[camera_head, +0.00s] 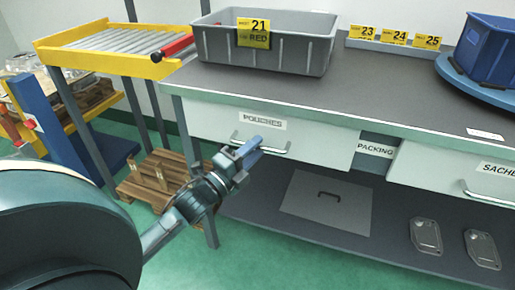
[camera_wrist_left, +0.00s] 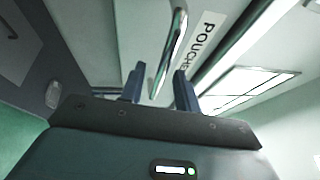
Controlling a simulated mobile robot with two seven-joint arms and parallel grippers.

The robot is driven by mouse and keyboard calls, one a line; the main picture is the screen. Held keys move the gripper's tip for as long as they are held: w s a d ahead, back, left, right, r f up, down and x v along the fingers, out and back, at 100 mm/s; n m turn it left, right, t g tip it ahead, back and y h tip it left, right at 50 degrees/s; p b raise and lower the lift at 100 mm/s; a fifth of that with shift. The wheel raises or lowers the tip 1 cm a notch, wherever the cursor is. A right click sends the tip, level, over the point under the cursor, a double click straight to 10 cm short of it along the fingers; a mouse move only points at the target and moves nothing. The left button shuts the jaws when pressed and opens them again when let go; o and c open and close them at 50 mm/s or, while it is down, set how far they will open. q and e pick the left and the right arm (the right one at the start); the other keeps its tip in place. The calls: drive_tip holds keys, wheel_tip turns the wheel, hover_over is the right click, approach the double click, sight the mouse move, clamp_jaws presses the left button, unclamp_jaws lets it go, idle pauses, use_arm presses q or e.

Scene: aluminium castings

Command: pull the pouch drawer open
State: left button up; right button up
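The pouch drawer (camera_head: 210,118) is the white front labelled POUCHES, under the worktop on the left. It appears shut, level with the worktop edge. Its metal bar handle (camera_head: 276,151) is partly hidden by my left gripper (camera_head: 255,149). In the left wrist view the handle (camera_wrist_left: 178,42) runs down toward the gap between the two blue fingers of the left gripper (camera_wrist_left: 159,88). The fingers are apart, with a gap on each side of the bar. Whether they touch it I cannot tell. My right gripper is not in view.
A grey bin (camera_head: 300,60) marked 21 RED and a blue crate (camera_head: 490,52) stand on the worktop (camera_head: 390,105). A SACHETS drawer (camera_head: 440,170) is at the right. The lower shelf (camera_head: 270,190) bears a grey plate and two castings. A yellow roller stand (camera_head: 75,55) is at left.

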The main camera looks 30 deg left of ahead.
use_arm(q)
drive_tip(key=shift+x, duration=0.75)
drive_tip(key=shift+c, duration=0.2)
clamp_jaws()
